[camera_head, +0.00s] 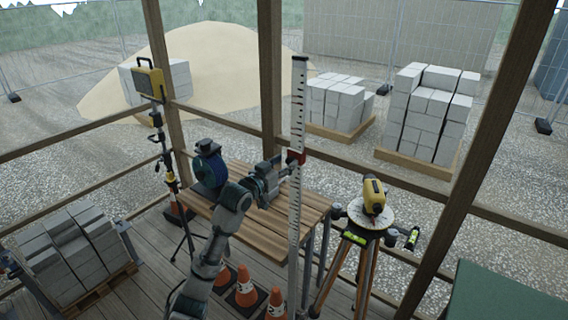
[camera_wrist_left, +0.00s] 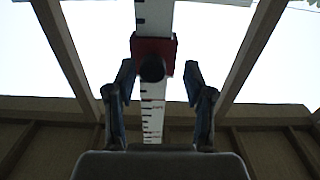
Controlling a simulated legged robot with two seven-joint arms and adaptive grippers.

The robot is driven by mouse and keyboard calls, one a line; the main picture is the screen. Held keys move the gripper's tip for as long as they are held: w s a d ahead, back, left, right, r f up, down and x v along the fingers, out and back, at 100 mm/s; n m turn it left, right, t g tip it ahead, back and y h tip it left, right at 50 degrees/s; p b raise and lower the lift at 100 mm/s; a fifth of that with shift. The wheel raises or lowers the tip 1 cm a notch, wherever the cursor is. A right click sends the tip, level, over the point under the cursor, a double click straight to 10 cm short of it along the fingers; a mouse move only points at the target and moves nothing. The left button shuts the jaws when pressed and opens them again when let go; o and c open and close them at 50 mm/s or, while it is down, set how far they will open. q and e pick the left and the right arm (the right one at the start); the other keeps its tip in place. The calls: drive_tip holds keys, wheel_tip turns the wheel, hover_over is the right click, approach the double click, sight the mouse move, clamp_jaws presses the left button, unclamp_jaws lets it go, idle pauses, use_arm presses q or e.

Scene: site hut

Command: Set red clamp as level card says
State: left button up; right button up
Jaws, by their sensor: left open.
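The red clamp (camera_head: 295,157) sits around a tall white graduated staff (camera_head: 298,110), a little above the tabletop in the picture. In the left wrist view the clamp (camera_wrist_left: 154,46) shows a round black knob, and the staff (camera_wrist_left: 153,115) runs on above and below it. My left gripper (camera_head: 279,168) is beside the staff at about clamp height. In the wrist view its two fingers (camera_wrist_left: 158,80) are spread apart, one on each side of the knob, with visible gaps. I cannot make out a level card or read the staff marks. My right gripper is out of view.
A wooden table (camera_head: 240,225) stands behind the arm. A yellow level (camera_head: 373,196) on a tripod (camera_head: 366,262) stands right of the staff. Orange cones (camera_head: 246,287) stand on the floor near its foot. Wooden posts and rails surround the space. A green surface (camera_head: 505,297) is at lower right.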

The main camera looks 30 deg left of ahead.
sight(293, 233)
use_arm(q)
drive_tip(key=shift+d+r, duration=0.1)
drive_tip(key=shift+d, duration=0.3)
clamp_jaws()
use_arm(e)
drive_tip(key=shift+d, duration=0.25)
